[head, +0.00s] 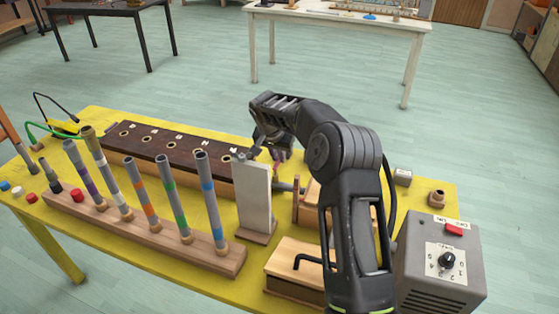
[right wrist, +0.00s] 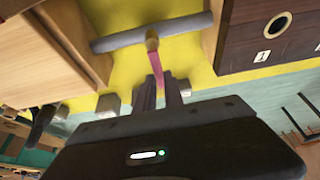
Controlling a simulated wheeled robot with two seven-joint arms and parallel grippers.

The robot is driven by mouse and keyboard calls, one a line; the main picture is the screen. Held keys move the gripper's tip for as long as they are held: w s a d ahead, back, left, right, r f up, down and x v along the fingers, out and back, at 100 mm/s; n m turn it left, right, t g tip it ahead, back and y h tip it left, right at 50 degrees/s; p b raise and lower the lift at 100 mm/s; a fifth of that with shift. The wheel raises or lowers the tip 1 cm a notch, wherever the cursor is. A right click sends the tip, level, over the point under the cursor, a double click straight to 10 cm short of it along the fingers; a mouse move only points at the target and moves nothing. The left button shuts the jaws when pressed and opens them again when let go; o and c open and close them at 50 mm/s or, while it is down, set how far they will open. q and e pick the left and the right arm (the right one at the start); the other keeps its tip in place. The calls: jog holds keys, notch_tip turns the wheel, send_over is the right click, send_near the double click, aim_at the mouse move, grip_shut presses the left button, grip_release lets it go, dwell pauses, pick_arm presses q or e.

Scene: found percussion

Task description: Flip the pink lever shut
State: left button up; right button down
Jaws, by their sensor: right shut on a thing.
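The pink lever (right wrist: 157,66) shows in the right wrist view as a short, narrow strip below a brass-coloured knob on a grey rod (right wrist: 185,27). My right gripper (right wrist: 160,92) has its two dark fingers close together on the lever's near end. In the head view my right gripper (head: 270,150) reaches down behind the white upright panel, beside the right end of the dark box. There the lever is mostly hidden by the gripper and the panel. My left gripper is not in view.
A wooden rack (head: 130,232) with several striped tubes stands at the front left of the yellow table (head: 100,283). The white panel (head: 253,200) stands close to my gripper. A long dark box (head: 175,150) with holes lies behind, and a grey control box (head: 440,262) stands at right.

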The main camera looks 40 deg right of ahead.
aim_at(275, 167)
jog(key=c, duration=1.4)
grip_release()
jog(key=shift+c, duration=0.2)
jog(key=b+v, duration=0.1)
jog(key=v, duration=0.6)
jog(key=shift+w+r, duration=0.1)
jog(key=shift+a+r, duration=0.1)
jog(key=shift+r, duration=0.2)
jog(key=shift+r, duration=0.1)
